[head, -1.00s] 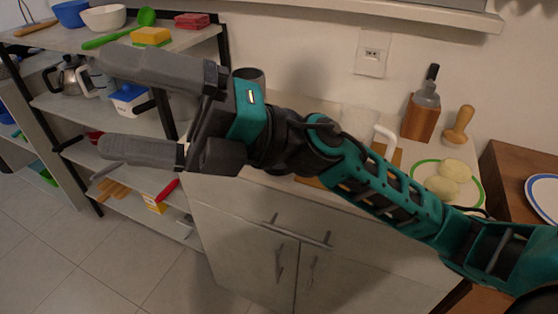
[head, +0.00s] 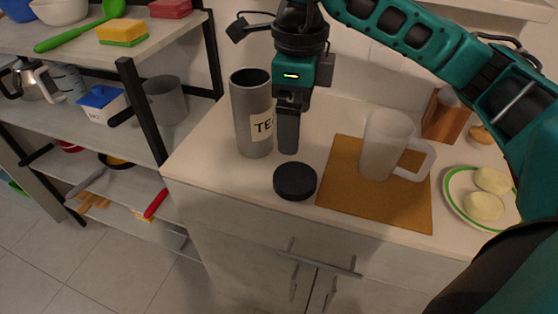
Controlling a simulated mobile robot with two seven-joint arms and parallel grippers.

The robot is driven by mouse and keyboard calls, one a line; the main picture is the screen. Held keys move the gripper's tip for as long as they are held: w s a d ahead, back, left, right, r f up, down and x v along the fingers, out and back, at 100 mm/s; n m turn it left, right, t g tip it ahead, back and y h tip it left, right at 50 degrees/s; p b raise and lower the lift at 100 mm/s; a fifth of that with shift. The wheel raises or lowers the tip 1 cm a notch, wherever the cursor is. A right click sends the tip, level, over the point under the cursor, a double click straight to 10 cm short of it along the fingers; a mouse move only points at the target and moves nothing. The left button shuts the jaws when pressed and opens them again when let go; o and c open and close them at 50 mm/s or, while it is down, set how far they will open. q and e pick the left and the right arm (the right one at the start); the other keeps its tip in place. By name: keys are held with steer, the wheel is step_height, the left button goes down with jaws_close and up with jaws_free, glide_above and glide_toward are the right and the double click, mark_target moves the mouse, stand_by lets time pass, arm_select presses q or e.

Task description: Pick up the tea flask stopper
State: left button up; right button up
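The tea flask (head: 250,100) is a grey cylinder with a dark open top and a label starting "TE". It stands upright on the white counter. The stopper (head: 295,181), a round black disc, lies flat on the counter in front of the flask and slightly right. My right gripper (head: 288,150) points down just right of the flask and behind the stopper, apart from the stopper. Its fingers appear edge-on as one dark bar, so its opening is unclear. Nothing visible is held. My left gripper is out of view.
A frosted mug (head: 385,150) stands on a brown board (head: 350,195) right of the stopper. A green-rimmed plate (head: 455,205) holds pale round pieces farther right. A shelf rack (head: 140,110) stands left. The counter's front edge is close to the stopper.

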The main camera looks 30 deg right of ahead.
glide_above(293, 177)
step_height(293, 177, down, 7)
steer(key=shift+w+d+f+b, duration=0.1)
steer(key=shift+d+f+b, duration=0.05)
steer(key=shift+b, duration=0.2)
steer(key=shift+f, duration=0.55)
step_height(293, 177, down, 4)
steer(key=shift+f, duration=0.25)
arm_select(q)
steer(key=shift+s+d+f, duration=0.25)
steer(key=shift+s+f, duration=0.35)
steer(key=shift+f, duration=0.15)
arm_select(e)
steer(key=c, duration=0.8)
steer(key=shift+r, duration=0.2)
